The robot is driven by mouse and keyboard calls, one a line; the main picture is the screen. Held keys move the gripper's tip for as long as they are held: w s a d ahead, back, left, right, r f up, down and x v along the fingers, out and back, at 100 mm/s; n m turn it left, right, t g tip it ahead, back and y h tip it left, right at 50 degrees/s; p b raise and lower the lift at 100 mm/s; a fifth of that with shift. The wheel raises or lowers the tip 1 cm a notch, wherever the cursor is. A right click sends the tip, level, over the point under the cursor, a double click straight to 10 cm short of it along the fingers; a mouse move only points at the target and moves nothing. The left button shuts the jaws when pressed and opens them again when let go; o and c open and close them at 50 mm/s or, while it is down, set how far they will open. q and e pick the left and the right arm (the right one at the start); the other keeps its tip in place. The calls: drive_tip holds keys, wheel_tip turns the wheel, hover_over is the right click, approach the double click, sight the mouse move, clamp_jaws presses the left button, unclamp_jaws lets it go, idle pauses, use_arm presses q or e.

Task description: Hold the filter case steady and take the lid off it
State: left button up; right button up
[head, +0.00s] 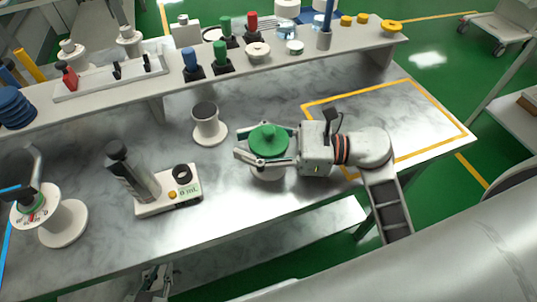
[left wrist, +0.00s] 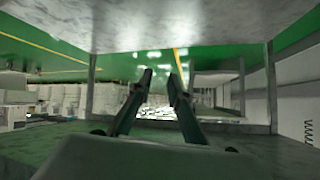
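The filter case (head: 268,173) is a white round body on the grey table, near its front edge. Its green lid (head: 268,147) with a raised knob sits on top. My right gripper (head: 262,143) reaches in from the right, one finger in front of the case and one behind it, around lid height. Whether the fingers press on it is hidden. My left gripper (head: 153,283) is low, below the table's front edge. In the left wrist view its two fingers (left wrist: 160,76) are apart with nothing between them.
A grey cup (head: 206,119) on a white base stands behind and left of the case. A device with a small display (head: 168,196) and a white spool-like stand (head: 64,222) are further left. A raised shelf (head: 285,66) with several items runs along the back.

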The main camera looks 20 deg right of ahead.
idle(0.3)
